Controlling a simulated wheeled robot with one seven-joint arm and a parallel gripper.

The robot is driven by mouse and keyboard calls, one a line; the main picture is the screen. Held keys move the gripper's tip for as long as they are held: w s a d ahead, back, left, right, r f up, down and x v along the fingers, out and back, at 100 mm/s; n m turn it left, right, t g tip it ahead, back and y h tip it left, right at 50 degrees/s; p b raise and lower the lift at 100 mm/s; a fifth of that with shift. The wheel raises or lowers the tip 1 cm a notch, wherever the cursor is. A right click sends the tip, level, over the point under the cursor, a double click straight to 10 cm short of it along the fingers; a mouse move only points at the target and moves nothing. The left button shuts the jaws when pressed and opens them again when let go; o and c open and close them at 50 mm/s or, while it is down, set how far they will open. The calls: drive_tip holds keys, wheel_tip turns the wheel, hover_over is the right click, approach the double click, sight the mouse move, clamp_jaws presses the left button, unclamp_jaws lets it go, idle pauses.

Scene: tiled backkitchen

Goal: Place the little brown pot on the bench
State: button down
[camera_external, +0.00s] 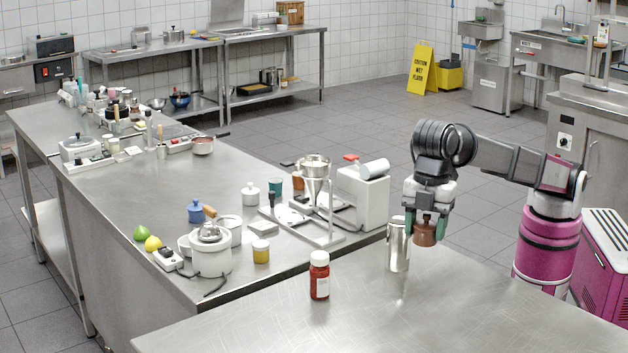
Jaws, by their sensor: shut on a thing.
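The little brown pot (426,238) is between the fingers of my gripper (427,226), which is shut on it. The pot hangs upright, close to the far edge of the front steel bench (450,310). I cannot tell its exact height over the bench top, or whether it is over the bench or just beyond the edge. The green-tipped fingers are on either side of the pot's upper part and hide some of it.
A steel canister (398,248) stands just left of the pot, very near my gripper. The bench's right and front areas are clear. A crowded steel counter (130,215) lies to the left.

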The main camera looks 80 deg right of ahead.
drive_tip(key=w+d+m, duration=0.2)
drive_tip(key=w+d, duration=0.2)
drive_tip(key=w, duration=0.5)
drive_tip(key=w+d+m, duration=0.2)
drive_tip(key=w+d, duration=0.3)
drive_tip(key=w, duration=0.4)
drive_tip(key=m+t+h, duration=0.1)
drive_tip(key=m, duration=0.9)
hover_over(222, 211)
drive_tip(key=f, duration=1.5)
drive_tip(key=shift+s+f, duration=0.3)
drive_tip(key=shift+f, duration=0.1)
drive_tip(key=shift+f, duration=0.15)
drive_tip(key=shift+c, duration=1.9)
unclamp_jaws()
wheel_tip(222, 211, up, 12)
drive_tip(key=s, duration=0.1)
drive_tip(key=shift+s, duration=0.25)
